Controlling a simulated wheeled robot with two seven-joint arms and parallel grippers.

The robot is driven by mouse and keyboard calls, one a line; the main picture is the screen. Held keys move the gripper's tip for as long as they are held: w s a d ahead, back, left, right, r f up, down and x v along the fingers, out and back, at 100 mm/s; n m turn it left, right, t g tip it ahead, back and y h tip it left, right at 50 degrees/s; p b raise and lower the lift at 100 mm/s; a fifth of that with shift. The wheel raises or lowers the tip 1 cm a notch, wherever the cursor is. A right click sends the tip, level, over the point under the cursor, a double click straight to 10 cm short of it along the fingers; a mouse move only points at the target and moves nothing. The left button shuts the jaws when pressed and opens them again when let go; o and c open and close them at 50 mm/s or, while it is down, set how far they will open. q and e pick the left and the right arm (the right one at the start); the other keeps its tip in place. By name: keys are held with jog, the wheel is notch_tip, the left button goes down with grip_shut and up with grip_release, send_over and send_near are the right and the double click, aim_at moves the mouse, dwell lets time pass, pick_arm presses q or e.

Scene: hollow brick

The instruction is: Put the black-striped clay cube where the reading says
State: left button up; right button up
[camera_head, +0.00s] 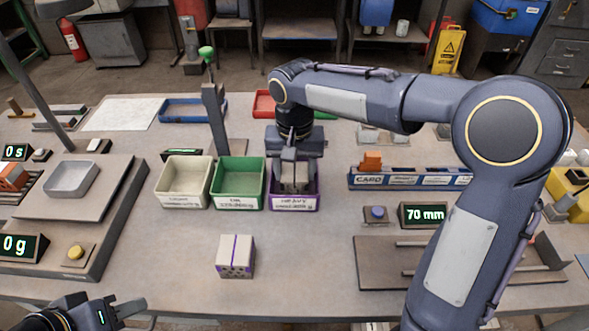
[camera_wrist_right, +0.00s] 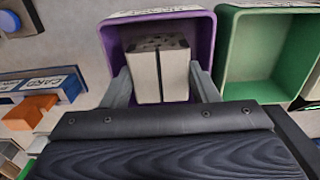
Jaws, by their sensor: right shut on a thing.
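The clay cube with a black stripe (camera_wrist_right: 160,72) is between the fingers of my right gripper (camera_wrist_right: 163,85). It is pale with dark holes in one face. In the head view my right gripper (camera_head: 295,178) is at the purple bin (camera_head: 296,206), with the cube at the bin's opening; I cannot tell if it touches the bin floor. The purple bin also shows around the cube in the wrist view (camera_wrist_right: 204,30). A display (camera_head: 424,215) reads 70 mm. My left gripper (camera_head: 135,314) is at the bottom left, empty, its fingers apart.
A green bin (camera_head: 239,203) and a cream bin (camera_head: 184,202) stand left of the purple one. A purple-striped cube (camera_head: 235,257) is on the table in front. Other displays read 0 g (camera_head: 17,247) and 0 s (camera_head: 14,152). A blue card rack (camera_head: 415,181) stands to the right.

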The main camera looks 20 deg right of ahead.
aim_at(295, 172)
jog(key=shift+f, duration=0.15)
jog(key=o, duration=0.9)
notch_tip(295, 172, up, 12)
jog(key=p, duration=0.2)
jog(key=s+d+f+n+t+y, duration=0.1)
jog(key=s+d+f+t+y, duration=0.1)
jog(key=s+d, duration=0.8)
jog(key=s+f+t, duration=0.1)
jog(key=s+f, duration=0.1)
jog(key=s, duration=0.2)
jog(key=s+a+f+t+y, duration=0.1)
jog(key=s+f, duration=0.2)
jog(key=s, duration=0.1)
jog(key=s+a+f+t, duration=0.1)
jog(key=s+f, duration=0.2)
jog(key=s, duration=0.1)
jog(key=shift+a+n+t+y, duration=0.25)
jog(key=shift+n+t+y, duration=0.05)
jog(key=shift+y, duration=0.1)
